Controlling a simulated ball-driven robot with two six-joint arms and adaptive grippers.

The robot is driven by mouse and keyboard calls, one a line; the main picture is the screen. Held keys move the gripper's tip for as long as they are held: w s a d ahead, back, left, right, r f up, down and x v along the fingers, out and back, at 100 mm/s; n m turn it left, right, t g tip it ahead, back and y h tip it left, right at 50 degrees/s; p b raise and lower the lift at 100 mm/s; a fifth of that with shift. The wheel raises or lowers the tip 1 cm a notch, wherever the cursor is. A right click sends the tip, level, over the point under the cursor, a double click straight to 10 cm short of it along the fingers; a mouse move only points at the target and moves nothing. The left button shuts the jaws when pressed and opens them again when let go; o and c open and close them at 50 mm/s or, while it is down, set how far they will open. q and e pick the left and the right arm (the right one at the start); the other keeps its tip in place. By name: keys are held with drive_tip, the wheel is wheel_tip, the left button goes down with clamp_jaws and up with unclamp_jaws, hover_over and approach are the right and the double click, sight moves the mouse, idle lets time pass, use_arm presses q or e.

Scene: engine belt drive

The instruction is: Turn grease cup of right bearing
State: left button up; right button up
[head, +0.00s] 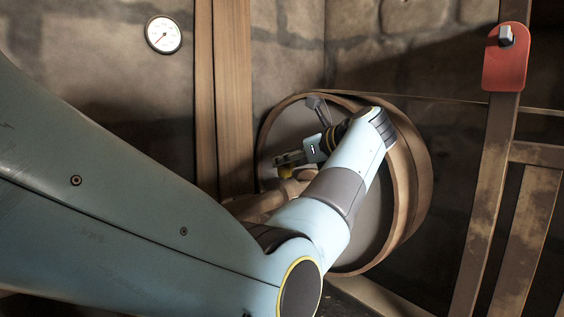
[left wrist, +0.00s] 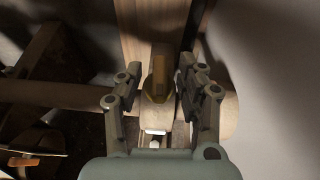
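The grease cup (left wrist: 158,76) is a faceted brass-yellow cap on a pale bearing block in the left wrist view. A small yellow patch (head: 285,172), likely the same cup, shows in the head view in front of the large wheel. My left gripper (head: 290,161) reaches down to it. In the left wrist view my left gripper (left wrist: 160,83) is open, with one finger on each side of the cup. Dark gaps show between the cup and both fingers, so I see no grip on it. My right gripper is in neither view.
A large belt wheel (head: 408,165) stands close behind my left wrist. Wooden posts (head: 233,95) rise at its left. A red plate with a knob (head: 506,60) is on a beam at the right. A round gauge (head: 163,35) hangs on the stone wall.

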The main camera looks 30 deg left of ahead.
use_arm(q)
drive_tip(key=shift+f, duration=0.1)
clamp_jaws()
idle(0.3)
